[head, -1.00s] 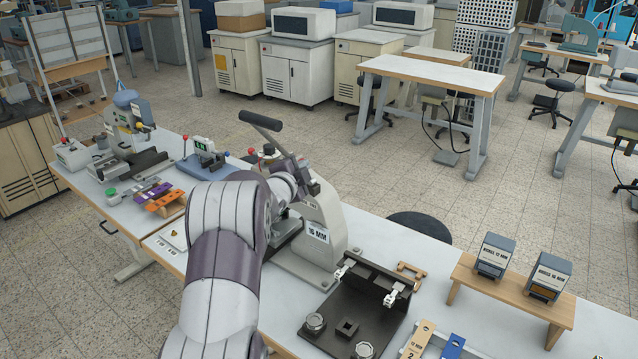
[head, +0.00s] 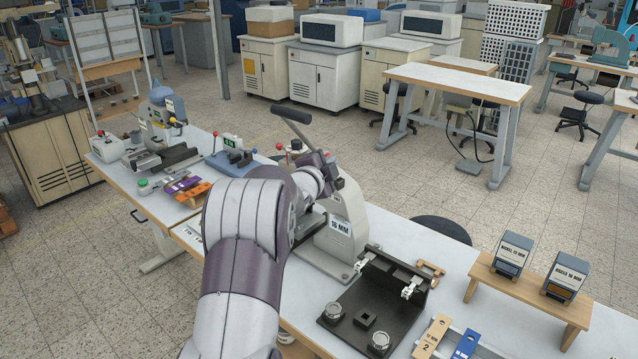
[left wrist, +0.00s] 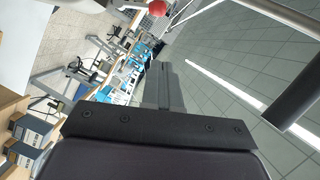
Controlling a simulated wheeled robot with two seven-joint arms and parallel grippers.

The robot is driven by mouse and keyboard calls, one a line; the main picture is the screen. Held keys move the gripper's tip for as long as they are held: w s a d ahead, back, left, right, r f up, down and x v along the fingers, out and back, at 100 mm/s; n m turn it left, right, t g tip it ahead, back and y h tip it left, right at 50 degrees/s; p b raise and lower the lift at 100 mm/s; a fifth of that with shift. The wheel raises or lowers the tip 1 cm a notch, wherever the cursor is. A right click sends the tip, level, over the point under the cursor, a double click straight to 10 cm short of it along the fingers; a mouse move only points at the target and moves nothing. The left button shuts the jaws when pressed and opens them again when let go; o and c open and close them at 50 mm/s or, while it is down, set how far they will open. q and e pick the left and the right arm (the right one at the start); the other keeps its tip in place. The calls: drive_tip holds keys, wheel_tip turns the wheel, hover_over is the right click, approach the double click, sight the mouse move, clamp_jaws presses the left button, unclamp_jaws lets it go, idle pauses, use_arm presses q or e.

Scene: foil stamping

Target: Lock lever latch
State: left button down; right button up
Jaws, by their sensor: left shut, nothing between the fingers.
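The hand press (head: 347,208), labelled in mm, stands on the bench with a long black lever handle (head: 291,115) slanting up to the left. A red ball knob (head: 296,144) shows just below the handle; it cannot be told for sure whether it is the latch. My left gripper (head: 339,182) is at the upper part of the press, partly hidden by my own wrist. In the left wrist view its fingers (left wrist: 160,84) are together and empty. A red ball (left wrist: 157,8) lies beyond them at the top, and a dark bar (left wrist: 300,95) at the right. My right gripper is not in view.
A black fixture plate (head: 350,340) with knobs and small clamps sits in front of the press. A wooden stand (head: 530,297) with two labelled blocks is at the right. Coloured pieces (head: 188,190) and other devices lie at the left.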

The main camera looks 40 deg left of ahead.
use_arm(q)
drive_tip(key=f+b+v, duration=0.1)
drive_tip(key=v, duration=0.5)
drive_tip(key=s+d+f+n+g, duration=0.3)
drive_tip(key=s+f+n+g, duration=0.65)
drive_tip(key=f, duration=0.55)
drive_tip(key=s+d+f+g+h, duration=0.2)
drive_tip(key=s+d, duration=0.5)
drive_tip(key=d, duration=0.3)
drive_tip(key=s+d+f+g+h, duration=0.1)
drive_tip(key=s+d+f+g, duration=0.2)
drive_tip(key=s+d, duration=0.4)
drive_tip(key=d+n, duration=0.1)
drive_tip(key=d, duration=0.3)
drive_tip(key=shift+s+f+h, duration=0.2)
drive_tip(key=shift+s+h, duration=0.2)
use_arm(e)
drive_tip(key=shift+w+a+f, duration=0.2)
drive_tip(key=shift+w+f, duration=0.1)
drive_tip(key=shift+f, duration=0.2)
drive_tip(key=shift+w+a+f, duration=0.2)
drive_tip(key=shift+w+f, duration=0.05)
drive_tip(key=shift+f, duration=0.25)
